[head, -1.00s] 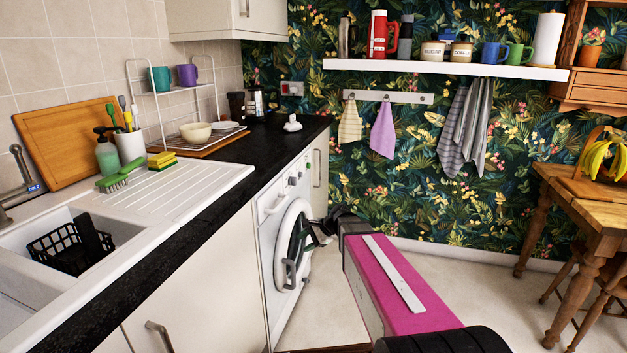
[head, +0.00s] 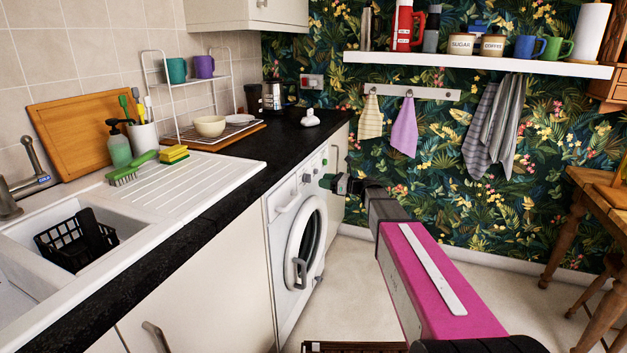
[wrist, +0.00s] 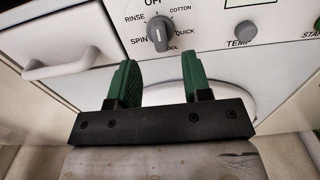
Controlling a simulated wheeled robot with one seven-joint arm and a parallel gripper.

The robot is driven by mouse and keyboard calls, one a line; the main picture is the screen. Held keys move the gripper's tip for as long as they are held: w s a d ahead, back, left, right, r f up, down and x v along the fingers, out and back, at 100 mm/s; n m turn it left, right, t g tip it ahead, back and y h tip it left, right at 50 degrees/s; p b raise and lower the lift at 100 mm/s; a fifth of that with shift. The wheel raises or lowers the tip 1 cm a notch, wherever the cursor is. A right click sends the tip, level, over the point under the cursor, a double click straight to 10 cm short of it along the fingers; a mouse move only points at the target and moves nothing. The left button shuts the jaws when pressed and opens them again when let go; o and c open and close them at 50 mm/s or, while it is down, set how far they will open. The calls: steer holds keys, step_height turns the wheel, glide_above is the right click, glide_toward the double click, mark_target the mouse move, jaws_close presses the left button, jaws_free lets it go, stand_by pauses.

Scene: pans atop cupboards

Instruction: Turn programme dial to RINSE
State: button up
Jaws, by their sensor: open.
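The programme dial (wrist: 160,36) is a grey knob on the white washing machine's control panel (wrist: 209,27). Around it are OFF at the top, COTTON, QUICK, a partly hidden label below, SPIN and RINSE at upper left. The knob stands roughly upright, seemingly towards OFF. My gripper (wrist: 158,68) has two green fingers, open and empty, apart from the dial and just below it in the wrist view. In the head view my gripper (head: 332,183) is in front of the panel of the washing machine (head: 283,235), beside the knobs.
A white drawer handle (wrist: 62,68) juts out left of the dial. A TEMP knob (wrist: 245,31) and a display (wrist: 250,2) are to the right. The dark worktop (head: 290,137) runs above the machine.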

mark_target(307, 178)
steer(key=x, duration=0.6)
jaws_close()
